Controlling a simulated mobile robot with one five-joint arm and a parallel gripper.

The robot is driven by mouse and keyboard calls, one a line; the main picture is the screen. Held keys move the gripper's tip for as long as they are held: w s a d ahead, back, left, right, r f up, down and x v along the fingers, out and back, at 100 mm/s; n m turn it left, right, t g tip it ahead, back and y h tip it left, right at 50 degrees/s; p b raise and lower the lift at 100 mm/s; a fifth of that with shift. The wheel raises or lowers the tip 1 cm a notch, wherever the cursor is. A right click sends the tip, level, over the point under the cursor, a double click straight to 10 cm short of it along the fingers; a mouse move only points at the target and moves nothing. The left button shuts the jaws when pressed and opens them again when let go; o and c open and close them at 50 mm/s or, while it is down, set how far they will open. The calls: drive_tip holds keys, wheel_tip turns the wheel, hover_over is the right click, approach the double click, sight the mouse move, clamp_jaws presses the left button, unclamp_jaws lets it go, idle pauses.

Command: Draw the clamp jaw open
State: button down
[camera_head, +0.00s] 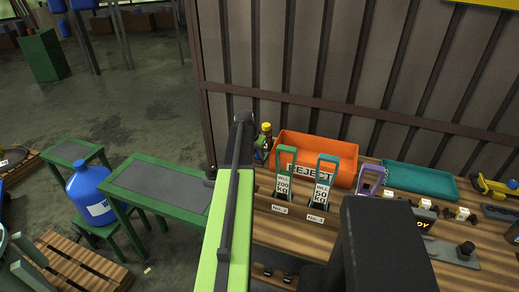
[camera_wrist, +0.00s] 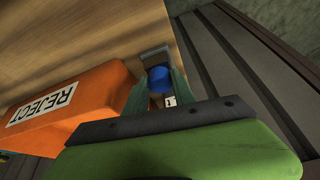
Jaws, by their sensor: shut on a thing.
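My gripper (camera_wrist: 158,92) shows in the wrist view as two dark green fingers beyond a green body with a black bar. It is shut on a round blue piece (camera_wrist: 157,78) that lies between the fingers. A grey block (camera_wrist: 154,56) stands just beyond the blue piece, on the wooden bench. I cannot tell whether these two belong to the clamp, or how wide its jaw stands. A small white label (camera_wrist: 169,101) shows below the blue piece. In the head view my green arm hides the gripper.
An orange REJECT tray (camera_head: 346,150) is close beside the gripper; it also shows in the wrist view (camera_wrist: 85,75). A ribbed wall (camera_head: 300,60) rises behind.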

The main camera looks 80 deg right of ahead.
drive_tip(key=shift+s+a+f, duration=0.1)
drive_tip(key=shift+s+a, duration=0.05)
drive_tip(key=shift+a, duration=0.1)
drive_tip(key=c, duration=1.1)
unclamp_jaws()
drive_tip(key=shift+o, duration=0.2)
drive_tip(key=p+v, duration=1.6)
drive_tip(key=v, duration=0.1)
drive_tip(key=shift+r, duration=0.35)
